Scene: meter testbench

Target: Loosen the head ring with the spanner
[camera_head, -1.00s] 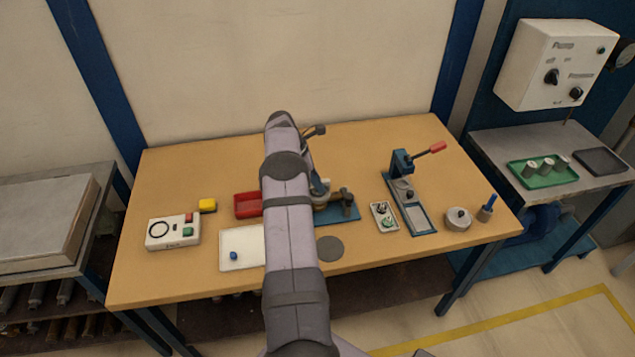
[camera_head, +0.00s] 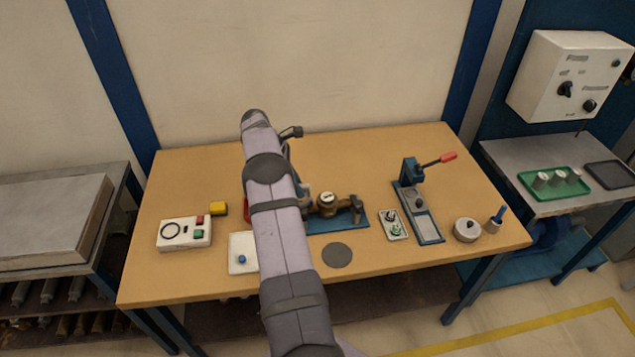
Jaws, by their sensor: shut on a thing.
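The brass meter (camera_head: 327,203) with its round head and ring stands on a blue base plate (camera_head: 330,221) at the middle of the bench. Its pale dial faces up and is in clear view. My arm crosses the picture in front of its left side. Only a sliver of my gripper (camera_head: 303,190) shows past the arm's right edge, just left of the meter head. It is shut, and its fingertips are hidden. The spanner cannot be made out and no spanner lies in the open on the bench. Whether anything touches the ring cannot be told.
A red tray (camera_head: 247,210) is mostly behind my arm. A white tray (camera_head: 240,262) with a blue piece, a control box (camera_head: 184,233) and a yellow block (camera_head: 220,208) are left. A dark disc (camera_head: 337,255), a small parts tray (camera_head: 393,226) and a lever press (camera_head: 420,205) are right.

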